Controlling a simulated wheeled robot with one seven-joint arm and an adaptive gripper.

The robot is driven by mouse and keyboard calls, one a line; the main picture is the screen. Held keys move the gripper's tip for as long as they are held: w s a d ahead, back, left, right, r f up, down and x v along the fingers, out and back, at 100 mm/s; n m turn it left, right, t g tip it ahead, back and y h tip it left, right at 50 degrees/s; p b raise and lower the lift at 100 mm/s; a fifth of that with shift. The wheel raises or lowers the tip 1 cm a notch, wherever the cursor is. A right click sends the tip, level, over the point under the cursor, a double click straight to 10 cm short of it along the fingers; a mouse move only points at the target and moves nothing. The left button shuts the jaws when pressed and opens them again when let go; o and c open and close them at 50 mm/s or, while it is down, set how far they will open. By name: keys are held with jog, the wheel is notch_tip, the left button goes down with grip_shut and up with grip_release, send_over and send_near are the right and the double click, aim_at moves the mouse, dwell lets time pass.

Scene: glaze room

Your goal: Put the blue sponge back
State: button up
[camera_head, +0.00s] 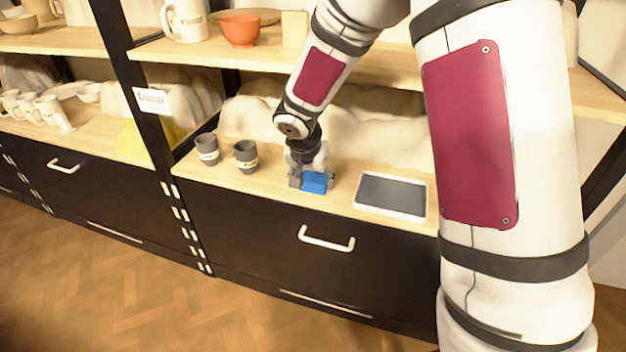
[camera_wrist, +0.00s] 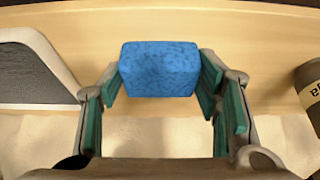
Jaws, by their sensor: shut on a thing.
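The blue sponge (camera_head: 314,182) is a small block at the front part of the lower wooden shelf, between the grey cups and a white-rimmed tray. My gripper (camera_head: 311,178) reaches down over it from above. In the wrist view the sponge (camera_wrist: 159,69) sits between the green-padded fingers of my gripper (camera_wrist: 161,88), which is shut on it. The sponge is at or very near the shelf surface; I cannot tell whether it touches.
The white-rimmed tray (camera_head: 391,196) with a dark inside lies to the right. Two grey cups (camera_head: 246,156) (camera_head: 207,149) stand to the left. The upper shelf (camera_head: 262,61) holds an orange bowl (camera_head: 239,30) and a white mug. Bare shelf lies between cups and sponge.

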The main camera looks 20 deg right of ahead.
jog(key=shift+f, duration=0.15)
jog(key=o, duration=1.1)
jog(key=shift+o, duration=0.2)
